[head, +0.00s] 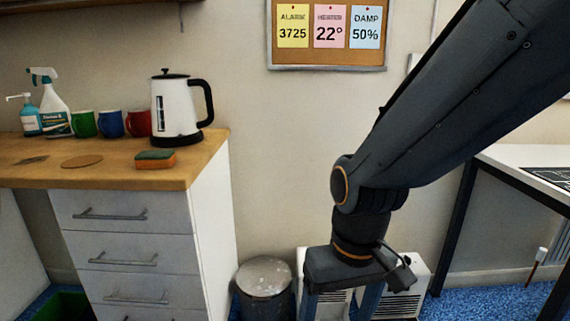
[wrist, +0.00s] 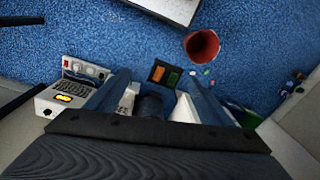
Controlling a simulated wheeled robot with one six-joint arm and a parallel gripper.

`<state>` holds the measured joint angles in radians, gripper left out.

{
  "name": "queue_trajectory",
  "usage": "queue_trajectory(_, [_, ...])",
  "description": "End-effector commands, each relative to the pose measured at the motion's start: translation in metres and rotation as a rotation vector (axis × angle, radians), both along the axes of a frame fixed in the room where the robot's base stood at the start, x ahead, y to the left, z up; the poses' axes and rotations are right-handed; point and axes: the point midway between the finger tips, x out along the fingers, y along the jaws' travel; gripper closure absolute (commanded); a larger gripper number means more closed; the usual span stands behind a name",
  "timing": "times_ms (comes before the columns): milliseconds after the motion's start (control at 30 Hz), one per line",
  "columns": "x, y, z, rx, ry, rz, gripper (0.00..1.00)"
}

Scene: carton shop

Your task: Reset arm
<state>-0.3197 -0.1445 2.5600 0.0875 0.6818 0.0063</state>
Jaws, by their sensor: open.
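My arm reaches down from the upper right in the head view. My gripper (head: 340,306) points downward at the bottom of the frame, with its two fingers apart and nothing seen between them. The fingertips are cut off by the lower edge there. In the wrist view my gripper (wrist: 154,84) is open over the blue floor, with its fingers spread.
A counter (head: 110,178) with drawers stands left, carrying a kettle (head: 176,108), mugs and a sponge (head: 155,160). A grey bin (head: 265,277) and white vented units (head: 408,290) stand low near my gripper. A white table (head: 525,165) is right. A red container (wrist: 202,46) shows on the floor.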

Motion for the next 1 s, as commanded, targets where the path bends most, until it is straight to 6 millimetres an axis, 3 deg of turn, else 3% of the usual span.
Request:
queue_trajectory(33, [-0.003, -0.008, 0.018, -0.005, 0.004, -0.022, 0.26])
queue_trajectory(600, [-0.019, -0.087, 0.113, -0.050, 0.030, -0.213, 0.26])
queue_trajectory(800, [-0.023, -0.103, 0.128, -0.057, 0.035, -0.248, 0.26])
queue_trajectory(1000, [-0.024, -0.106, 0.128, -0.059, 0.036, -0.255, 0.26])
